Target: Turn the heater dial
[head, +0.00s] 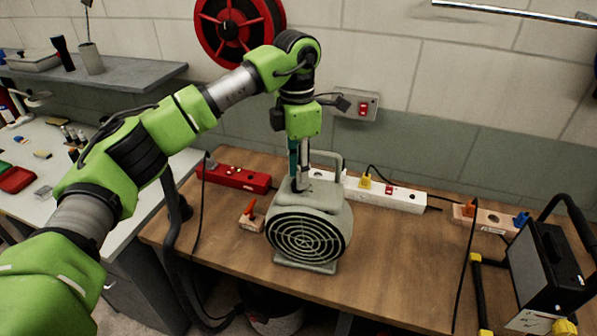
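The heater (340,220) is a grey-green fan heater with a round dark grille on its front and a carrying handle on top. It stands on the wooden workbench in the head view. My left gripper (300,183) points straight down at the top of the heater, beside the handle. Its fingers look close together and reach to or just above the casing. I cannot make out the dial; the fingertips cover part of the heater's top. Whether the fingers touch or grip anything is not clear. My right gripper is out of the picture.
A red power strip (236,178) lies left of the heater and a white one (385,194) behind it to the right. A small wooden block with an orange switch (251,219) sits close left. A black work lamp (550,265) stands far right. The bench (400,260) is clear right of the heater.

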